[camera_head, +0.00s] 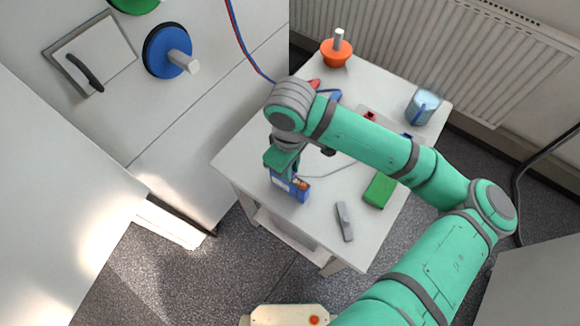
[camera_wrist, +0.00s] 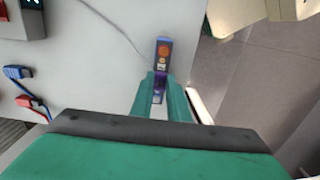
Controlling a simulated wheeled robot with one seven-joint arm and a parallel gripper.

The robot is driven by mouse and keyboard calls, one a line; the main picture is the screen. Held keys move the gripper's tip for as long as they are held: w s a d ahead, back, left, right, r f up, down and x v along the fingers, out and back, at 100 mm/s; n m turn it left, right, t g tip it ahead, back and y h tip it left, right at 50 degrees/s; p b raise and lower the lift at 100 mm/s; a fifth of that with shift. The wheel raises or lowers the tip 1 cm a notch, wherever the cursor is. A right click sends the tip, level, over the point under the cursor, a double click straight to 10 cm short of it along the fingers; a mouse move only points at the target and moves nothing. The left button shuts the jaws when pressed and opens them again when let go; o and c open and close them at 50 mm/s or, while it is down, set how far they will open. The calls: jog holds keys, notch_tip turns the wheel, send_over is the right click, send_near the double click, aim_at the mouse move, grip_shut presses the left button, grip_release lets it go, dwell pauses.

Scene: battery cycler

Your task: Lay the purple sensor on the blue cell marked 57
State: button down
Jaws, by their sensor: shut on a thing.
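The blue cell (camera_head: 291,189) stands on the white table near its left front edge, with a pale label on its side; I cannot read a number. In the wrist view the blue cell (camera_wrist: 164,44) shows from above, with an orange round spot on its top. My gripper (camera_wrist: 160,82) is shut on the purple sensor (camera_wrist: 159,84), which sits between the green fingertips, right at the cell's near end. In the head view my gripper (camera_head: 282,164) points down over the cell and hides the sensor. I cannot tell whether the sensor touches the cell.
A green block (camera_head: 380,190) and a grey bar (camera_head: 345,221) lie to the right on the table (camera_head: 315,232). An orange knobbed thing (camera_head: 336,50) and a clear blue container (camera_head: 423,106) stand farther back. Red and blue clips (camera_wrist: 22,101) lie left in the wrist view.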

jog(key=shift+f, duration=0.45)
dwell(0.5)
jog(key=c, duration=1.6)
grip_release()
notch_tip(320, 180, up, 11)
jog(key=shift+f, duration=0.1)
